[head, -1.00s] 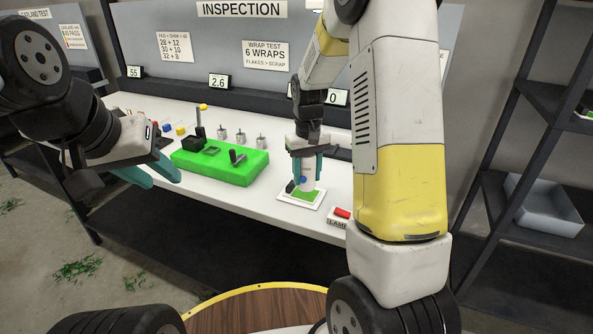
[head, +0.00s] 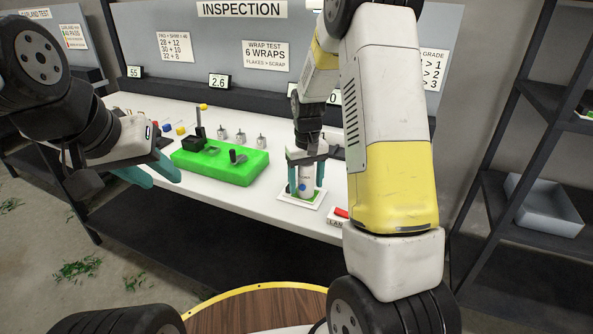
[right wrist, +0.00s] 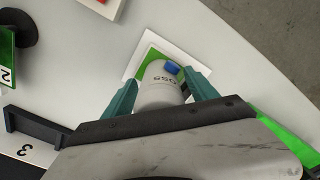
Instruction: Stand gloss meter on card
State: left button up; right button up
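The gloss meter (head: 306,181), a pale cylinder with a blue button, stands about upright between the teal fingers of my right gripper (head: 306,188). In the right wrist view the meter (right wrist: 158,92) shows part of its lettering, and both fingers lie against its sides. The card (head: 289,197) is white with a green patch, near the table's front edge. The meter's lower end is over the green patch; I cannot tell whether it touches. The card also shows in the right wrist view (right wrist: 134,68). My left gripper (head: 164,181) is open and empty, left of the green block.
A bright green block (head: 222,172) with dark fittings lies left of the card. Several small metal weights (head: 240,137) stand behind it. A labelled block with a red top (head: 341,212) is right of the card. A dark shelf with a grey tray (head: 548,208) stands far right.

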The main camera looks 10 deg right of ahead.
notch_tip(320, 180, up, 12)
jog(key=shift+f, duration=0.1)
jog(key=s+r+t+y, duration=0.2)
jog(key=s+r+t, duration=0.1)
jog(key=s+r, duration=0.85)
jog(key=s+a+m+t, duration=0.1)
jog(key=s+a+t, duration=0.1)
jog(key=s, duration=1)
jog(key=shift+s+t, duration=0.4)
jog(key=shift+t, duration=0.2)
